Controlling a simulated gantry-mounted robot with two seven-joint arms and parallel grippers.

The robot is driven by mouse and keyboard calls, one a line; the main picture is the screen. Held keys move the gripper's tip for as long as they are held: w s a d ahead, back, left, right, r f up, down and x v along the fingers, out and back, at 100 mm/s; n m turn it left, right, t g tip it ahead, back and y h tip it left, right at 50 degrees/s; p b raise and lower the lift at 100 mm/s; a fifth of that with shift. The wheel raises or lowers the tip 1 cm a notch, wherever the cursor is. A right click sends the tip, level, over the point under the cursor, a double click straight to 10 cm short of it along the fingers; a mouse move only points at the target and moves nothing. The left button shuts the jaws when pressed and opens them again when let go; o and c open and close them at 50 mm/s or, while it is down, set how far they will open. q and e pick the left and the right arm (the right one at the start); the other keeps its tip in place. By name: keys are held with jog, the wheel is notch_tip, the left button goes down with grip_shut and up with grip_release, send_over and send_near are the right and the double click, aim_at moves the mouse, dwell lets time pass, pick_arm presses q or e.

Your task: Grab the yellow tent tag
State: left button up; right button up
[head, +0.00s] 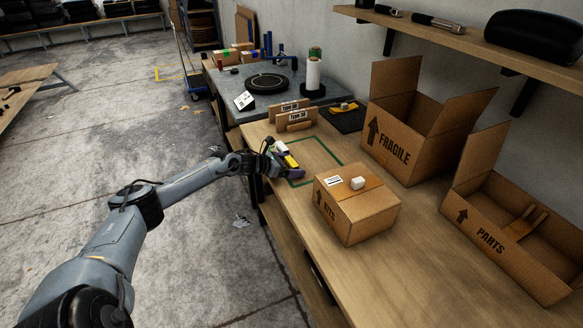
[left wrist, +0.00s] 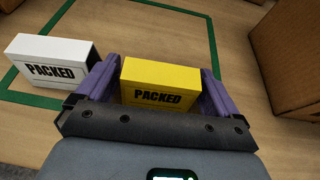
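The yellow tent tag (left wrist: 160,84), marked PACKED, stands on the wooden table between the two purple fingers of my left gripper (left wrist: 161,72). The fingers are apart, one on each side of the tag. A narrow gap shows at the tag's left side; the right finger is very close, and I cannot tell whether it touches. In the head view the yellow tag (head: 291,161) is partly hidden by my left gripper (head: 284,163), which reaches over the table's left edge. My right gripper is in neither view.
A white PACKED tag (left wrist: 50,64) stands just left of the left finger. A green outline (head: 322,147) marks the table around the tags.

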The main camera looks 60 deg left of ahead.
pick_arm(q)
jog(key=c, duration=0.8)
